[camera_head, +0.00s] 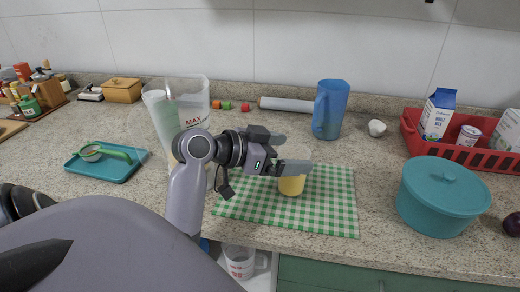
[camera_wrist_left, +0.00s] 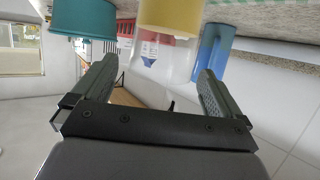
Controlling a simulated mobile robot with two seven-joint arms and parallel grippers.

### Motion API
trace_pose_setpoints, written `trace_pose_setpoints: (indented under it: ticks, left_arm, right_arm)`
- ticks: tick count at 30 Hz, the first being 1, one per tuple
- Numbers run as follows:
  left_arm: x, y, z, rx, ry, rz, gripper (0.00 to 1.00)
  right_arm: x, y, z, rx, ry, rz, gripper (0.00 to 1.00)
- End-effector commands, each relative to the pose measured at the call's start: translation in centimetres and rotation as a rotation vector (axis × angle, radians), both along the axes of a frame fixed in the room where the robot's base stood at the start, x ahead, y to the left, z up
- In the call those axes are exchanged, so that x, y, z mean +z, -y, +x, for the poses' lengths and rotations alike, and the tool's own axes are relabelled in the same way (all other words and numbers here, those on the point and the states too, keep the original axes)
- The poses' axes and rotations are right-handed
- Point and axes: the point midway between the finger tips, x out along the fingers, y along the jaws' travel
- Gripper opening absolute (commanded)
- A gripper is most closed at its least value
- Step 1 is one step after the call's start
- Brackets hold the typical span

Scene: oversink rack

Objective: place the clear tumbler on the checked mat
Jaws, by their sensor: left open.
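The clear tumbler shows its yellow lower part (camera_head: 291,186) on the green checked mat (camera_head: 334,215), below my left gripper. It looks upright, with its base over the mat; my gripper hides its upper part in the head view. In the left wrist view the picture is turned over, and the tumbler's clear wall (camera_wrist_left: 163,62) appears between the fingers, with yellow above it. My left gripper (camera_head: 292,151) is open, one finger on each side of the tumbler; it also shows in the left wrist view (camera_wrist_left: 158,80). My right gripper is not in view.
A clear jug (camera_head: 190,97) stands behind my left arm. A blue pitcher (camera_head: 331,110) stands behind the mat. A teal pot (camera_head: 443,195) and red rack (camera_head: 470,151) are at right; a teal tray (camera_head: 112,169) is at left. The mat's right part is clear.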

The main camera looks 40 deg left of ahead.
Motion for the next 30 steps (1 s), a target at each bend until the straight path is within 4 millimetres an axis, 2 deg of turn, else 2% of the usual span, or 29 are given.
trace_pose_setpoints:
  ticks: [6, 12, 18, 30]
  left_arm:
    - [1.6, -1.8, -4.3, 0.003, 0.0, 0.007, 1.0]
    - [2.5, -2.7, -6.6, 0.001, -0.002, 0.002, 1.0]
    - [2.9, -2.9, -7.3, -0.001, 0.0, 0.002, 1.0]
    - [2.9, -2.9, -7.3, 0.0, -0.001, 0.001, 1.0]
  right_arm:
    - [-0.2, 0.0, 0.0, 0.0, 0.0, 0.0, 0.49]
    - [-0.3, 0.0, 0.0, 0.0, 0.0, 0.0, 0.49]
    - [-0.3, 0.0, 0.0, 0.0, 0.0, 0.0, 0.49]
    - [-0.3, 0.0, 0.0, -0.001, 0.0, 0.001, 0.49]
